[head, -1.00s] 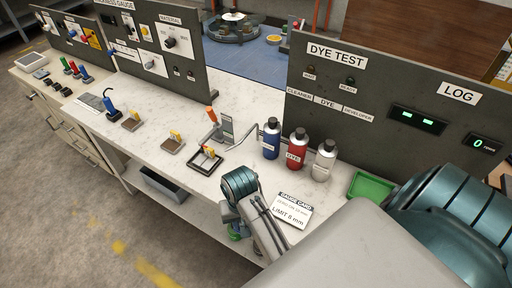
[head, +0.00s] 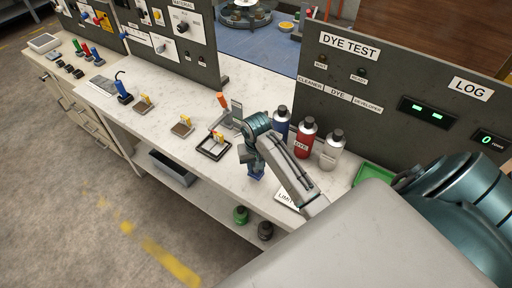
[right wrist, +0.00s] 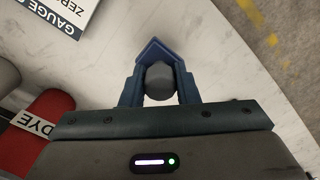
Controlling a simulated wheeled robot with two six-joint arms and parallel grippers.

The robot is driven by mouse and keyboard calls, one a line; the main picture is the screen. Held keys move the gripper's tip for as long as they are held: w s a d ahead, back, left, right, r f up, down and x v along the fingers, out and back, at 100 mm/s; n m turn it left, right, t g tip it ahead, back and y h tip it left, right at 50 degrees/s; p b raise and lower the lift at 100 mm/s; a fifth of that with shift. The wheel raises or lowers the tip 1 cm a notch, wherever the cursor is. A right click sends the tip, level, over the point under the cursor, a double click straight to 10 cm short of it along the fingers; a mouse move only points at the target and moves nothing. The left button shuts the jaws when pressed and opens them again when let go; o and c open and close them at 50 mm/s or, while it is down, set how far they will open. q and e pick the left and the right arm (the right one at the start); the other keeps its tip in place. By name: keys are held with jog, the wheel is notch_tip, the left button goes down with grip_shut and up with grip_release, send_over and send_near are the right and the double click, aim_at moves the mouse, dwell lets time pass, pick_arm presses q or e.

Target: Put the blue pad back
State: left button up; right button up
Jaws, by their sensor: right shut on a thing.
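My right gripper (head: 254,165) is over the front part of the white bench, left of the dye bottles. It is shut on a small blue piece (head: 256,173), seemingly the blue pad, which shows below the fingers. In the right wrist view the gripper (right wrist: 158,85) holds a round grey knob (right wrist: 159,82) between its fingers, with a pointed blue part (right wrist: 150,47) beyond it. Whether the pad touches the bench is unclear. My left gripper is out of view.
Blue (head: 281,122), red (head: 303,142) and white (head: 330,150) bottles stand right of the gripper, before the dye test panel (head: 340,75). My arm partly covers a gauge card (head: 287,197). Green (head: 240,214) and dark (head: 265,230) pieces sit below the bench edge.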

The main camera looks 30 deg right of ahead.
jog(key=shift+f+p, duration=0.3)
jog(key=shift+f, duration=1)
jog(key=shift+s, duration=0.1)
jog(key=o, duration=0.9)
jog(key=shift+f, duration=0.15)
jog(key=shift+o, duration=0.2)
